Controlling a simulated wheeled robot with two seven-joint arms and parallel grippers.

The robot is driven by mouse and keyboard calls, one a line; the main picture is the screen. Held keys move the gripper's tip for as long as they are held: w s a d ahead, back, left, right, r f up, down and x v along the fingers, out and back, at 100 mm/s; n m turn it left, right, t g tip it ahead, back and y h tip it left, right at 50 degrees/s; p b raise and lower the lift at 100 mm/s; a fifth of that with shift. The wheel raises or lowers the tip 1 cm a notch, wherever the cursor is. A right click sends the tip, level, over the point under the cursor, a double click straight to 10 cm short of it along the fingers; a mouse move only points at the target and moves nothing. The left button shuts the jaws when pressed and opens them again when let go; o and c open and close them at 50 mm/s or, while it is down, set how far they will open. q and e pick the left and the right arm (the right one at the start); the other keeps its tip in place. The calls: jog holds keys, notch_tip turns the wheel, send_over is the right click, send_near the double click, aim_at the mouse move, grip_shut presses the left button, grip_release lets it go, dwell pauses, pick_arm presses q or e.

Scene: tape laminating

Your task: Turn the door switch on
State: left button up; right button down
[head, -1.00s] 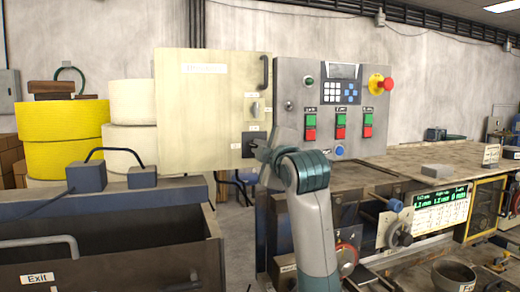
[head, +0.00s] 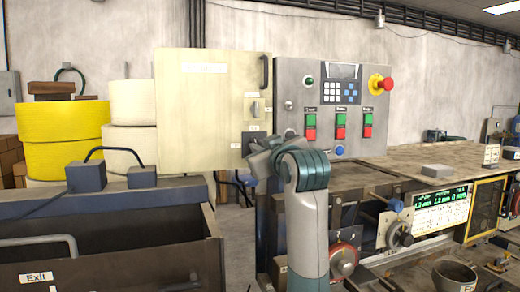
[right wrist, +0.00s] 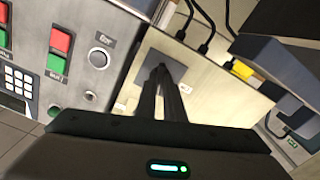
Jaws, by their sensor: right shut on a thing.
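The beige door panel (head: 200,105) stands upright beside the grey control panel. The door switch has a dark square plate (head: 248,137) low on its right side; in the right wrist view the plate looks grey (right wrist: 177,66). My right gripper (right wrist: 160,70) reaches this plate with its two dark fingers close together, shut on the switch's handle. The handle is hidden by the fingers, so its angle cannot be told. In the head view my right gripper (head: 254,146) covers the plate's lower part. My left gripper is not in view.
The control panel (head: 295,75) has green and red buttons and a red emergency button (head: 388,84) right of the door. A small knob (head: 255,107) and a dark handle (head: 264,72) sit higher on the door. Cables hang below the door.

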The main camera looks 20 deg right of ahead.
jog(key=shift+m, duration=2)
jog(key=c, duration=1.9)
grip_release()
jog(key=shift+o, duration=0.2)
jog(key=s+b, duration=0.3)
jog(key=s, duration=1.4)
jog(key=shift+s+d, duration=0.15)
jog(key=shift+d, duration=0.1)
